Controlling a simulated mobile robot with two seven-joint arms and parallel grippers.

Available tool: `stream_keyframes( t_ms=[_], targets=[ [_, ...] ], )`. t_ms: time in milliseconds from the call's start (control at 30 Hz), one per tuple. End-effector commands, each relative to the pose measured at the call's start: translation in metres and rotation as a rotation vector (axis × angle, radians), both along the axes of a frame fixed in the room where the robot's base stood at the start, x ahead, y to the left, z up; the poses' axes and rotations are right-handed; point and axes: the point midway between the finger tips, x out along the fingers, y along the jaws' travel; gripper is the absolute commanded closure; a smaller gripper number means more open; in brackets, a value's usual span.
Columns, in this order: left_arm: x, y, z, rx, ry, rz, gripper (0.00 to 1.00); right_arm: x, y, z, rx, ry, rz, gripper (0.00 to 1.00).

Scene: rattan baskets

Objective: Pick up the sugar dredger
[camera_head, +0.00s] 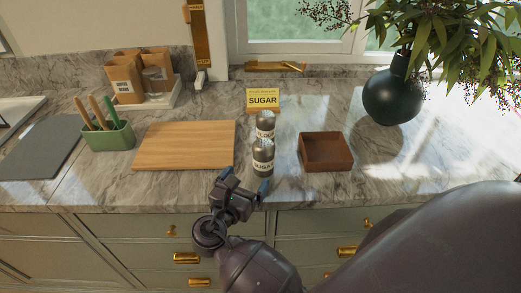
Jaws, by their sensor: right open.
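The sugar dredger (263,158) is a dark metal shaker with a pale label that appears to read SUGAR. It stands upright near the front of the marble counter. A similar dredger (265,122), whose label seems to read FLOUR, stands right behind it and is partly hidden by it. A yellow SUGAR card (263,99) stands behind both. My right gripper (245,180) is open and empty at the counter's front edge, just in front of and left of the sugar dredger. I cannot tell whether a finger touches it. My left gripper is out of view.
A wooden board (185,145) lies left of the dredgers, and a brown open box (326,152) stands to their right. A green utensil holder (108,137) is further left. A dark vase (393,96) with foliage stands at the right.

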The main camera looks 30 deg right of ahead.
Motion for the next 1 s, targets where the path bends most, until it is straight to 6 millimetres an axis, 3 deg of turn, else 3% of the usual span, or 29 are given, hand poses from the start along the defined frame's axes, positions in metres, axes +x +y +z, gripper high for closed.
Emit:
stream_keyframes(
  t_ms=[1000],
  targets=[
    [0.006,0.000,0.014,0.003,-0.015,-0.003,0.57,0.055,-0.090,0.001,-0.002,0.000,0.000,0.07]
  ],
)
